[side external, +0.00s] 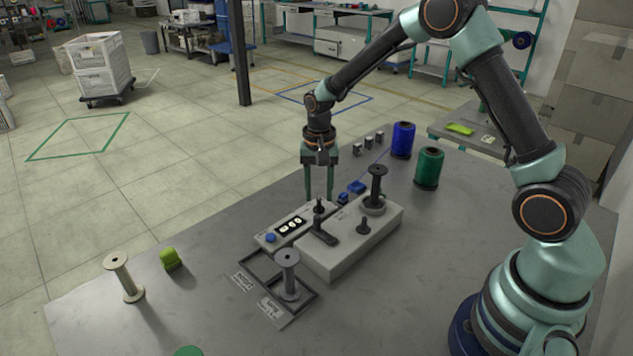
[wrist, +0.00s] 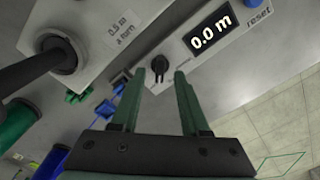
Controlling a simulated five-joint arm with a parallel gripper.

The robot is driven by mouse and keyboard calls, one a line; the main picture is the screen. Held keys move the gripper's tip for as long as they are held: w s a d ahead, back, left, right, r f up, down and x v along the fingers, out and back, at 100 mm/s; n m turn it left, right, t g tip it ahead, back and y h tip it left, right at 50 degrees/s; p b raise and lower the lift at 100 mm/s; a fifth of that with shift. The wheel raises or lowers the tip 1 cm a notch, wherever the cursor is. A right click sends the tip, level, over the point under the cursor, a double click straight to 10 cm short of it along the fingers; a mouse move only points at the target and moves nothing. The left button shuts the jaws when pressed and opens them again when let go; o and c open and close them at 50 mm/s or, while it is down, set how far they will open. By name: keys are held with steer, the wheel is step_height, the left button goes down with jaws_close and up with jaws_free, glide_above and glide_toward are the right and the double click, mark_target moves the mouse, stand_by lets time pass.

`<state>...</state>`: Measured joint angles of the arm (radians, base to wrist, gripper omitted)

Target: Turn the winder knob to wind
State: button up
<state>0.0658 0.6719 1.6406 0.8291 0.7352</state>
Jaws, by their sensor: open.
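A small black knob (side external: 319,207) stands on the far end of the narrow counter panel (side external: 264,246). In the wrist view the knob (wrist: 159,66) shows just beyond and between my fingertips. My gripper (side external: 319,196) points down over it, open and empty; its two green fingers (wrist: 157,76) are spread on either side. I cannot tell how far the tips reach down around the knob. The counter display (wrist: 210,25) reads 0.0 m.
A blue thread spool (side external: 403,140) and a green one (side external: 428,169) stand behind the winder. A grey bobbin (side external: 287,270) stands in a dark frame in front. A cream bobbin (side external: 123,279) and a green piece (side external: 170,259) stand left. The table's front left is mostly clear.

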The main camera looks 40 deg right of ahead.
mark_target(320, 202)
step_height(320, 202, up, 10)
stand_by(0.3)
steer(key=shift+r, duration=0.1)
steer(key=s+a+r+n+t, duration=0.1)
steer(key=s+r+n, duration=0.3)
steer(key=s, duration=0.4)
steer(key=s+a+r+n+t, duration=0.2)
steer(key=s+r+n+t, duration=0.2)
steer(key=s, duration=0.5)
steer(key=shift+r+n+t, duration=0.3)
steer(key=shift+r+n, duration=0.3)
steer(key=shift+r, duration=0.25)
